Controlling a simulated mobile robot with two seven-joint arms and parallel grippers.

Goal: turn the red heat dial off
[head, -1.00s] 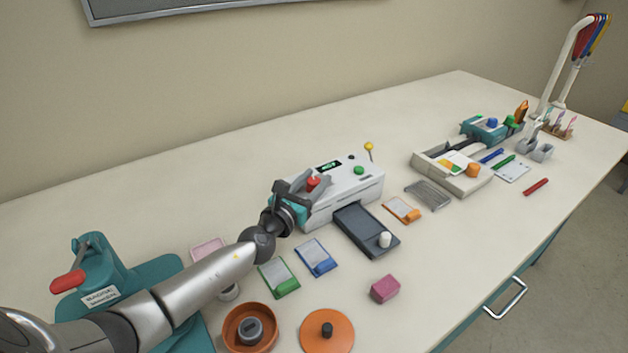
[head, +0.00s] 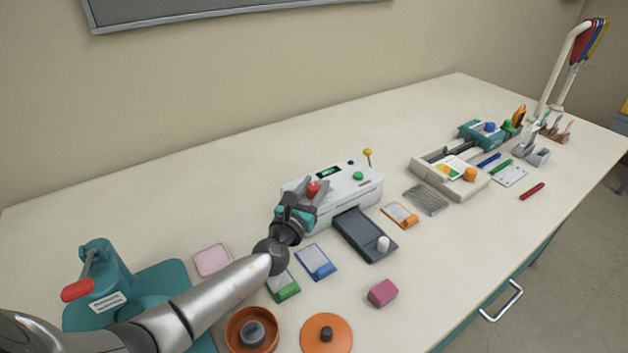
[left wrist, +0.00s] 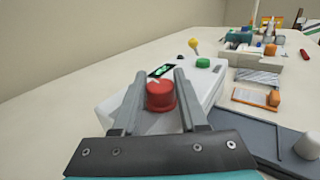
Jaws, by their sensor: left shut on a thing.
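The red heat dial (head: 313,188) sits on top of the white laminator (head: 345,206), near its left end. It also shows in the left wrist view (left wrist: 160,96), with a small pale mark on its top. My left gripper (head: 307,194) is at the dial from the front left. In the left wrist view its two grey fingers (left wrist: 158,84) stand on either side of the dial and are shut on it. A small display (head: 327,171) with green characters lies behind the dial. My right gripper is not in view.
A green button (head: 358,175) and a yellow-knobbed lever (head: 367,153) are on the laminator's right part. A dark tray (head: 363,236) extends in front. Blue (head: 316,262) and green (head: 283,286) cards lie near my forearm. The table behind the laminator is clear.

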